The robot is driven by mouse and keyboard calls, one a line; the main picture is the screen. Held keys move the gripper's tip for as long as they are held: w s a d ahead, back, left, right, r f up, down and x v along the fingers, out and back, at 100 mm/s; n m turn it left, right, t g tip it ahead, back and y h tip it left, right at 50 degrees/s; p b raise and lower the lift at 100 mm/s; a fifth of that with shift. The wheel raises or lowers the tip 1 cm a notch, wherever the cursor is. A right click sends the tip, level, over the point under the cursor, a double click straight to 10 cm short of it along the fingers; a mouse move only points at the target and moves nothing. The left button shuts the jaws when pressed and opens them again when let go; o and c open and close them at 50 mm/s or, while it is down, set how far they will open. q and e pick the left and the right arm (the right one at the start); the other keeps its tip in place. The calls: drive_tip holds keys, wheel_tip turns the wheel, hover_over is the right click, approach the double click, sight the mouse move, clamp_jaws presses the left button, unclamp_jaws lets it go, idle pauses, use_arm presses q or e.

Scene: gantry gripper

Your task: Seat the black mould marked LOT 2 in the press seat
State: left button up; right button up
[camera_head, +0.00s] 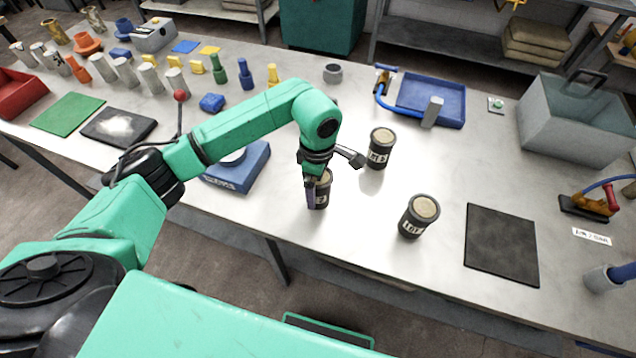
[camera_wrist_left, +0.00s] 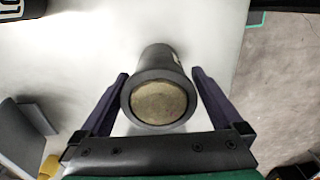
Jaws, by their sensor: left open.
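A black mould with a tan top (camera_head: 323,192) stands upright on the table under my left gripper (camera_head: 315,188). In the left wrist view this mould (camera_wrist_left: 160,100) sits between the two open dark fingers, with a gap on each side. Its label is mostly hidden. A second black mould (camera_head: 380,148) behind it has a label that looks like LOT 5. A third (camera_head: 418,215) stands to the right, its LOT number unclear. A blue block (camera_head: 238,170) with a round pale part on top, perhaps the press seat, is left of the gripper, partly behind my left arm.
A black mat (camera_head: 501,245) lies to the right. A blue tray (camera_head: 445,100) and a grey bin (camera_head: 570,125) stand behind. A red-knobbed lever (camera_head: 180,96) rises near my left arm. Several bottles and cups fill the back left. Bare table lies between the moulds.

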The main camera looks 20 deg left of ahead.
use_arm(q)
drive_tip(key=shift+c, duration=0.6)
drive_tip(key=shift+w, duration=0.1)
drive_tip(key=c, duration=1.2)
drive_tip(key=shift+r, duration=0.1)
drive_tip(key=shift+r+b, duration=0.3)
wheel_tip(320, 180, up, 10)
drive_tip(key=b, duration=0.3)
drive_tip(key=shift+w+f, duration=0.1)
wheel_tip(320, 180, up, 9)
drive_tip(key=shift+r+p, duration=0.2)
drive_tip(key=shift+p, duration=0.1)
